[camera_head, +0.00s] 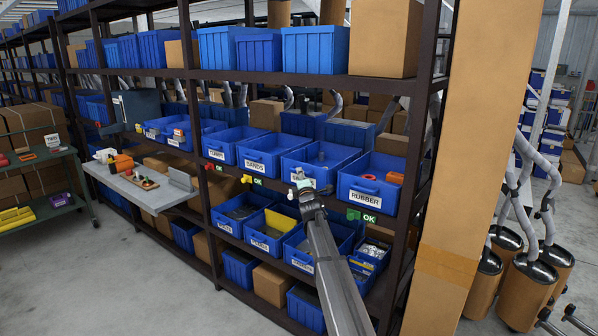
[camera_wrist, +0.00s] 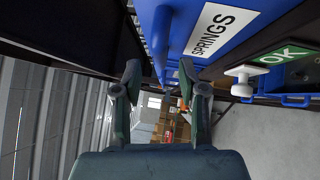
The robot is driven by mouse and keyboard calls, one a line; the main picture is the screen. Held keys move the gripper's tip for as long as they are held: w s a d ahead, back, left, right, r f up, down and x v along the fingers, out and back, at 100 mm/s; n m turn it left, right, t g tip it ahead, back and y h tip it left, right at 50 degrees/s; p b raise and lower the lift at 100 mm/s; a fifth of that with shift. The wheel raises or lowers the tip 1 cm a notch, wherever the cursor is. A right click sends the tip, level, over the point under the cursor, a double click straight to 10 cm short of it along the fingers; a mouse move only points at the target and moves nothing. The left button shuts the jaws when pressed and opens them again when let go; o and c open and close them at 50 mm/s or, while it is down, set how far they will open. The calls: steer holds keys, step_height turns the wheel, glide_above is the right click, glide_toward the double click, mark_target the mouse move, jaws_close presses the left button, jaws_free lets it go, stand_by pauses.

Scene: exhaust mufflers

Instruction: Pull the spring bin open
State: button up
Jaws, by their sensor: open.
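The spring bin (camera_head: 322,157) is a blue open-top bin on the middle shelf, between the bands bin and the rubber bin. My gripper (camera_head: 303,181) is at its front and partly hides its label. In the wrist view the SPRINGS label (camera_wrist: 218,30) shows on the blue front. A blue bar-like handle (camera_wrist: 161,40) stands out beside the label. My gripper (camera_wrist: 160,80) is open, with one finger to each side of the line of this handle. I cannot tell whether the fingers touch it. The bin sits level with its neighbours.
The bands bin (camera_head: 262,158) is close on the left, the rubber bin (camera_head: 368,190) on the right. A green OK tag (camera_wrist: 286,55) and a white knob (camera_wrist: 240,78) are near my gripper. More bins (camera_head: 310,250) fill the shelf below. A grey side table (camera_head: 140,190) juts out left.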

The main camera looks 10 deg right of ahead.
steer(key=shift+w+r+p, duration=0.15)
steer(key=shift+w+p, duration=0.05)
steer(key=shift+w, duration=0.7)
steer(key=shift+w+r+p, duration=0.1)
steer(key=shift+w+p, duration=0.05)
steer(key=shift+w, duration=0.75)
steer(key=shift+c, duration=0.3)
jaws_close()
